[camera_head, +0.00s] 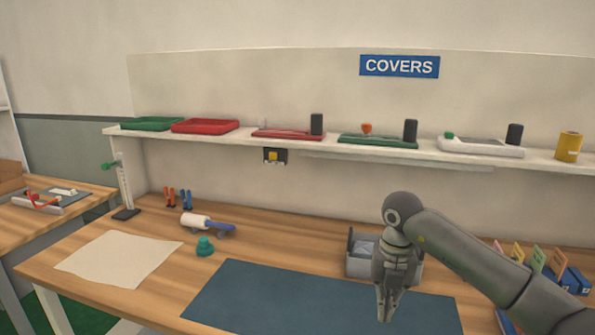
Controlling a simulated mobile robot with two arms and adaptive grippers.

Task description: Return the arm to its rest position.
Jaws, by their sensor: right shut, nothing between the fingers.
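My right gripper (385,304) hangs from my right arm (455,245), which comes in from the right. It points down in front of a grey bin (357,264) and over the dark blue mat (290,300). Its fingers are together with nothing between them. The gripper and wrist hide part of the bin. My left gripper is not in view.
On the workbench (150,225) are a white sheet (117,258), a green knobbed object (204,246) and a white roller with a blue handle (205,223). A shelf (330,153) with trays runs behind. Blue binders (567,279) stand at right, partly behind my arm.

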